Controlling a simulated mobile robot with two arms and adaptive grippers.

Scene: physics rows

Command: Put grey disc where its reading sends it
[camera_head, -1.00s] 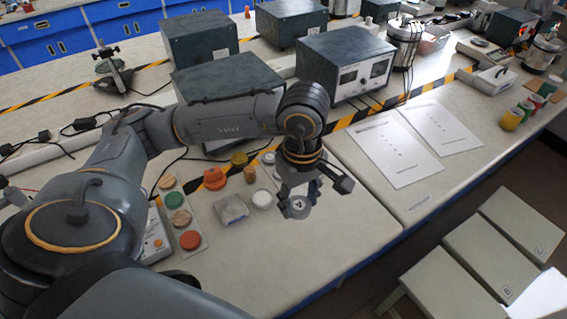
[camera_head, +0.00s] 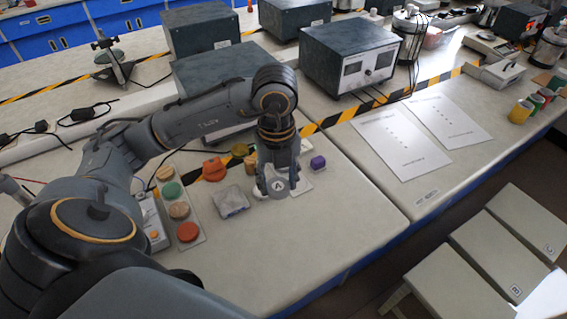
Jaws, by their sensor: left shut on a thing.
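A grey disc (camera_head: 278,187) with a dark angular mark on its face is between the fingertips of my left gripper (camera_head: 277,180). The gripper points down, shut on the disc, over the front part of the bench. I cannot tell how far the disc is above the bench top. A pale round thing (camera_head: 259,193) shows just left of the gripper, partly hidden by it. My right gripper is not in view.
A tray (camera_head: 201,226) of coloured discs, an orange piece (camera_head: 214,169), a grey packet (camera_head: 230,201) and a purple block (camera_head: 317,162) surround the gripper. A meter box (camera_head: 346,58) stands behind. Printed sheets (camera_head: 402,146) lie right. The bench front is clear.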

